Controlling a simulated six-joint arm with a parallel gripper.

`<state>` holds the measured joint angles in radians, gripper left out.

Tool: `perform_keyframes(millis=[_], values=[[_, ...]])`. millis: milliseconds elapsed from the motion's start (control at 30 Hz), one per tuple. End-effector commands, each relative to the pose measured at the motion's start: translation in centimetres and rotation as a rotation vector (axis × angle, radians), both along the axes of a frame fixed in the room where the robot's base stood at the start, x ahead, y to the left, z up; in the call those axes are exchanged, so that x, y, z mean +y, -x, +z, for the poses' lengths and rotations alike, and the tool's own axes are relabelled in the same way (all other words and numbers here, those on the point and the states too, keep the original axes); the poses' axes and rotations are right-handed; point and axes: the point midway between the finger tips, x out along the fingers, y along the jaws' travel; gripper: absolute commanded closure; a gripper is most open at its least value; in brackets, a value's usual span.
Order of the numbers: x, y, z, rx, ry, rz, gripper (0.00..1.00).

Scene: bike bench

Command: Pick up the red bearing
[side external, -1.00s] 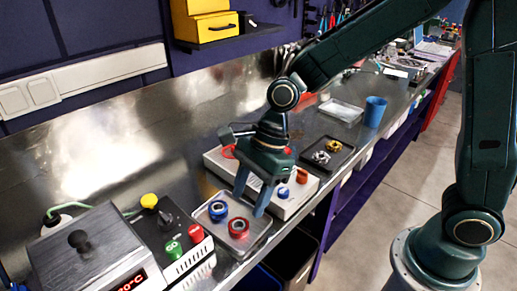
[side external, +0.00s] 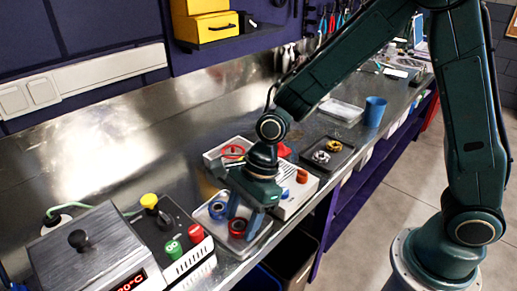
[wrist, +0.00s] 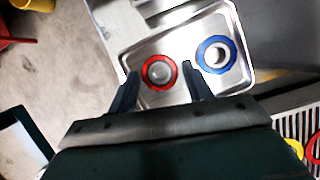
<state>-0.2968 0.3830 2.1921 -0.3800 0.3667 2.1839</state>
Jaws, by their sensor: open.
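The red bearing (side external: 237,227) lies in a shallow metal tray (side external: 257,238), and it also shows in the wrist view (wrist: 159,72). A blue bearing (side external: 218,209) lies beside it in the same tray; in the wrist view it (wrist: 228,55) is to the right of the red one. My gripper (side external: 246,226) is low over the tray, at the red bearing. In the wrist view my gripper (wrist: 160,72) is open, with one finger on each side of the red bearing. Contact between fingers and bearing cannot be told.
A white box (side external: 296,208) with an orange ring (side external: 302,176) stands behind the tray. A dark tray (side external: 327,154) with silver and yellow parts and a blue cup (side external: 375,112) are farther back. A heater box (side external: 84,259) and a button panel (side external: 166,230) stand to the left.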

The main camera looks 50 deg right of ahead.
Motion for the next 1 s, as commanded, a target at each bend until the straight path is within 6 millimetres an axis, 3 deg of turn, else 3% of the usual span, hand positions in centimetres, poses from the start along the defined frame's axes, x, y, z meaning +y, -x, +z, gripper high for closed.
perform_keyframes(millis=[500, 533, 700, 1000], values=[[0.03, -0.02, -0.11, -0.001, 0.0, 0.0, 0.5], [0.03, -0.02, -0.11, -0.001, 0.0, 0.0, 0.52], [0.03, -0.01, -0.11, -0.001, 0.0, 0.0, 0.84], [0.04, -0.04, -0.01, -0.001, 0.0, 0.0, 0.84]])
